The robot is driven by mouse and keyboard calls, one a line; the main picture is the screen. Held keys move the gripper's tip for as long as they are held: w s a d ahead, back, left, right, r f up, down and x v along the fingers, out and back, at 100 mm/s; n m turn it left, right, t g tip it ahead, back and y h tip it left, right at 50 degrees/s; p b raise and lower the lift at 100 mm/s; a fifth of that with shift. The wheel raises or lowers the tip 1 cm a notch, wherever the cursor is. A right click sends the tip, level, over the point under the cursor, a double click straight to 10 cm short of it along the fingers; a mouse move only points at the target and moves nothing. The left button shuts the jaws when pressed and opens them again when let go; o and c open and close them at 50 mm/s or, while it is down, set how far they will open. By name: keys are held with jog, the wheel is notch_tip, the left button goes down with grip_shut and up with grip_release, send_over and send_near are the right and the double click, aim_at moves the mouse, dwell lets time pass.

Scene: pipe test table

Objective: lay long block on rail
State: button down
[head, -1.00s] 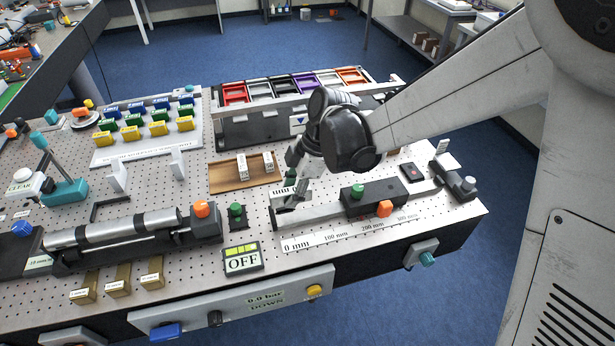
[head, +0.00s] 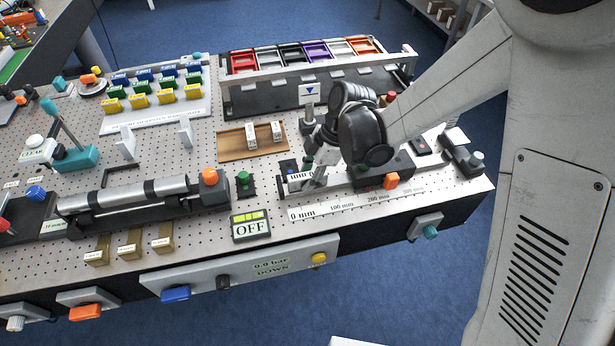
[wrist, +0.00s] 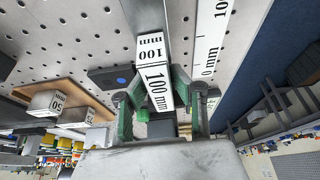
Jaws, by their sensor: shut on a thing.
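My gripper (wrist: 158,98) is shut on the long block (wrist: 157,84), a white block marked 100 mm. In the wrist view its green-edged fingers sit on both sides of the block. In the head view my gripper (head: 316,174) holds the block (head: 299,177) at the left end of the rail (head: 338,187). The rail (wrist: 152,16) runs away from the block in the wrist view. The block lines up roughly with the rail; I cannot tell whether it touches it. My wrist hides part of the rail and the dark carriage (head: 392,169) on it.
A white millimetre scale (head: 345,204) lies along the rail's front. A wooden tray (head: 233,147) with two smaller white blocks stands behind left. A green-button box (head: 244,183) and an OFF display (head: 250,226) are to the left. Coloured bins (head: 300,55) stand at the back.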

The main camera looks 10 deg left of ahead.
jog(key=shift+f, duration=0.15)
jog(key=c, duration=1.5)
grip_release()
jog(key=v, duration=1.2)
jog(key=shift+a+r, duration=0.1)
jog(key=shift+r, duration=0.15)
jog(key=s+d+r+m+t+h, duration=0.1)
jog(key=s+d+r+m+t, duration=0.2)
jog(key=d+m, duration=0.4)
jog(key=s+d+r+m+t+h, duration=0.1)
jog(key=s+d+r+m+t, duration=0.2)
jog(key=s+d+m, duration=0.3)
jog(key=s+d+r+m+t+h, duration=0.2)
jog(key=s+d+m, duration=0.3)
jog(key=d+m, duration=0.5)
jog(key=shift+s+d+r+t, duration=0.1)
jog(key=shift+d+r+t, duration=0.25)
jog(key=shift+d, duration=0.45)
jog(key=shift+s+d+r+t, duration=0.1)
jog(key=shift+d+r+t, duration=0.15)
jog(key=shift+d+r, duration=0.4)
